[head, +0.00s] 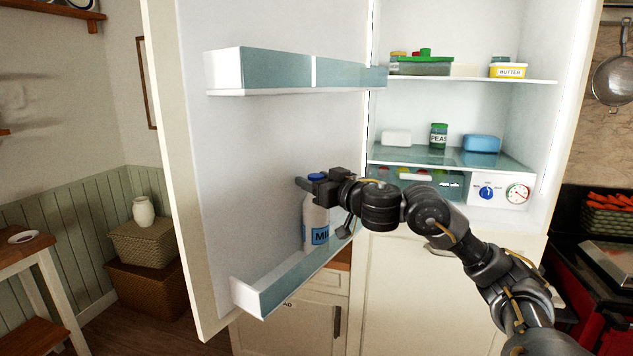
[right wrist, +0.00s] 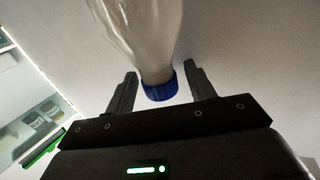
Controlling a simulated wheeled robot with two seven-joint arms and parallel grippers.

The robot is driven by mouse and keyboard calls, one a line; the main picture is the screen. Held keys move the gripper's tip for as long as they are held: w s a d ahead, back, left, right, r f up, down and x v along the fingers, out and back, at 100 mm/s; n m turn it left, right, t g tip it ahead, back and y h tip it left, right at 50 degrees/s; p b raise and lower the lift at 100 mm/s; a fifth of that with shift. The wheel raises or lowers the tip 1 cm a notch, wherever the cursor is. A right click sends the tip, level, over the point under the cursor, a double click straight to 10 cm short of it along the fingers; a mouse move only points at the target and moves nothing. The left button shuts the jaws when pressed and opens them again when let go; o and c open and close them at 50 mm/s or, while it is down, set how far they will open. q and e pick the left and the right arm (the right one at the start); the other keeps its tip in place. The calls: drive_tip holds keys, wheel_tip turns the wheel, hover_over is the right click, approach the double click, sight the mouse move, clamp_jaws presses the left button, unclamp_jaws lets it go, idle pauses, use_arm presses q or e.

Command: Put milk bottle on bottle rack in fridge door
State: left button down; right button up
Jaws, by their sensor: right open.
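The milk bottle (head: 316,222) is white with a blue cap and a blue label. It stands upright in the lower bottle rack (head: 262,299) on the open fridge door (head: 277,150). My right gripper (head: 312,184) is at the bottle's top, partly hiding its neck. In the right wrist view, the bottle (right wrist: 146,40) has its blue cap between the two spread fingers (right wrist: 157,88), with a gap on each side. The right gripper is open. My left gripper is not in view.
An upper door rack (head: 285,72) is above the gripper and looks empty. The open fridge at right holds a butter tub (head: 507,71), a peas jar (head: 439,135) and a blue box (head: 482,143) on shelves. A wooden table (head: 22,245) and baskets (head: 147,245) are at left.

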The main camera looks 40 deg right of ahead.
drive_tip(key=shift+r, duration=0.15)
drive_tip(key=shift+s, duration=0.15)
drive_tip(key=s+b, duration=0.6)
drive_tip(key=s, duration=0.5)
drive_tip(key=shift+s+a, duration=0.15)
drive_tip(key=shift+s, duration=0.25)
